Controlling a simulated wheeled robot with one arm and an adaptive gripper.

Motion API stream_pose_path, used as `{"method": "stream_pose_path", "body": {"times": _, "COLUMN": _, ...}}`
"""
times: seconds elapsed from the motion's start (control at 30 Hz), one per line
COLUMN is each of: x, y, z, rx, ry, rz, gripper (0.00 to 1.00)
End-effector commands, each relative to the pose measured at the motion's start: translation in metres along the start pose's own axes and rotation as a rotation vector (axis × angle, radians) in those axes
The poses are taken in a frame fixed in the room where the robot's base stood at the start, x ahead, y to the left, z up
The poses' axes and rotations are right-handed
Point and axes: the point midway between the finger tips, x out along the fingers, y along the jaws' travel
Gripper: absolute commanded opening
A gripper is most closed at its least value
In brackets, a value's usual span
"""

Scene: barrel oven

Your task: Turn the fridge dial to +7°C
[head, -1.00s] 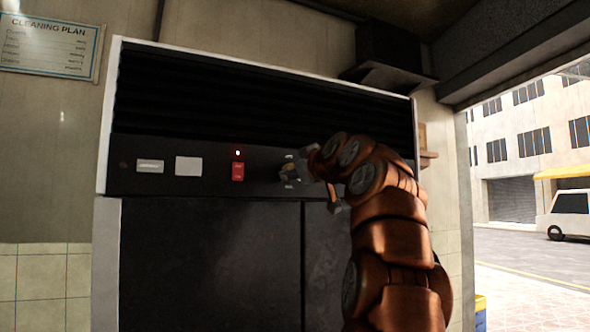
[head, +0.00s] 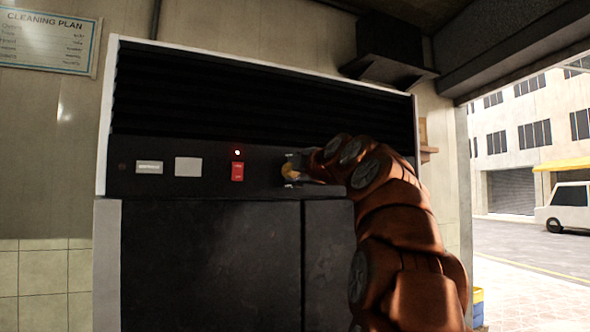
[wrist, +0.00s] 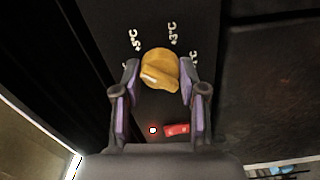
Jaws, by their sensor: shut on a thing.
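The fridge dial (wrist: 160,68) is a yellow-orange round knob with a raised grip on a dark panel. In the wrist view its white-tipped grip points to the lower left, below the +5°C label (wrist: 137,40). The +3°C label (wrist: 173,33) is at the upper right of the dial. Other labels beside the fingers are partly hidden, and I cannot read +7°C. My gripper (wrist: 159,77) has one finger on each side of the dial and is shut on it. In the head view, the dial (head: 290,172) shows at my gripper (head: 294,168).
A red switch (head: 237,171) with a lit red light above it is left of the dial. A white label (head: 188,167) and a small display (head: 149,167) are further left. The dark fridge doors (head: 210,260) lie below. An open street is at right.

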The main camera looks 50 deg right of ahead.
Motion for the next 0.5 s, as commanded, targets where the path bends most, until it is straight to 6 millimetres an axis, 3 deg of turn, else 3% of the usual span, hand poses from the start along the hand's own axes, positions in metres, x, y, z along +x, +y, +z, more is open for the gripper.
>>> {"method": "stream_pose_path", "body": {"times": 0.5, "x": -0.0002, "y": 0.0006, "z": 0.0017, "rx": -0.456, "ry": -0.001, "rz": -0.001, "gripper": 0.07}}
